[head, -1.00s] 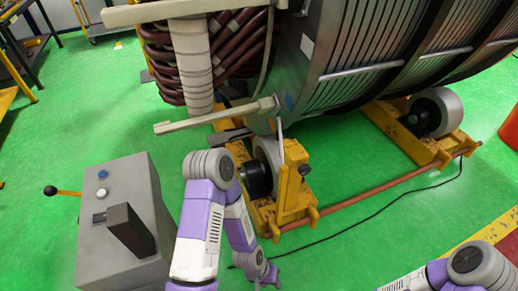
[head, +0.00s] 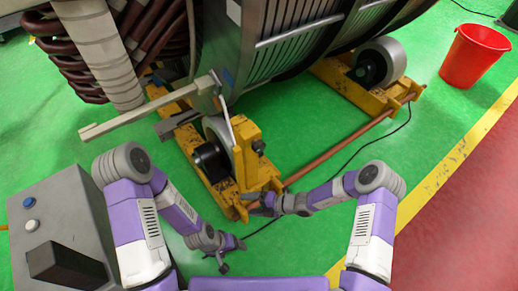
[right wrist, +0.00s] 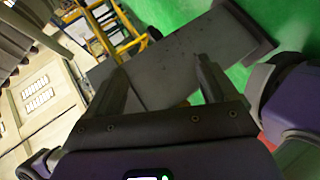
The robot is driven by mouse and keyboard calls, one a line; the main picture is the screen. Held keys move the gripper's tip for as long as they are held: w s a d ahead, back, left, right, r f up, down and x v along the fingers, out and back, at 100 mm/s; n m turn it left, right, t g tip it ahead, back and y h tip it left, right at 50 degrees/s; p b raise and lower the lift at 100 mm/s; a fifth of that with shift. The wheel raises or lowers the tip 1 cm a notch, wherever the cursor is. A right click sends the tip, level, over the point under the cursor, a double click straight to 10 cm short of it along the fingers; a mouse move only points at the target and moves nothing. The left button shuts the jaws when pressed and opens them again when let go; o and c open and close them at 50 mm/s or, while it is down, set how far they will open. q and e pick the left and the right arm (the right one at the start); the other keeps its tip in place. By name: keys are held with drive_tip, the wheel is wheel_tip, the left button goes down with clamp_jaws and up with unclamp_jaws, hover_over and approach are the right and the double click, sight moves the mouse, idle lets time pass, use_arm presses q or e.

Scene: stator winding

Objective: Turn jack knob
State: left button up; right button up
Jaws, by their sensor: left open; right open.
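A yellow jack frame (head: 250,160) stands under the large grey stator (head: 290,45) and carries a grey roller with a black hub. A small dark knob (head: 258,146) sticks out of the upright yellow block of this frame. My right gripper (head: 256,207) is open, just below and beside the front end of the frame, near a reddish rod; contact cannot be told. My left gripper (head: 224,264) is open and lower, above the green floor. In the right wrist view my right gripper's two fingers (right wrist: 162,88) are apart, with a grey flat surface beyond; no knob shows there.
A grey control box (head: 60,225) with buttons stands at the left. A second yellow roller frame (head: 385,103) is behind to the right, joined by the reddish rod (head: 335,146). A black cable crosses the floor. A red bucket (head: 475,55) stands far right.

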drive_tip(key=w+d+r+m+t, duration=0.2)
drive_tip(key=w+m+t, duration=0.4)
drive_tip(key=w+m, duration=0.45)
drive_tip(key=m+t+h+b, duration=0.1)
drive_tip(key=m+t+h, duration=0.1)
drive_tip(key=m+t, duration=0.65)
approach(261, 149)
drive_tip(key=w+a+r+m+g, duration=0.2)
drive_tip(key=w, duration=0.1)
drive_tip(key=b+x, duration=0.2)
drive_tip(key=x, duration=0.5)
drive_tip(key=shift+w+f, duration=0.15)
drive_tip(key=shift+w, duration=0.05)
drive_tip(key=c, duration=1)
drive_tip(key=shift+c, duration=0.2)
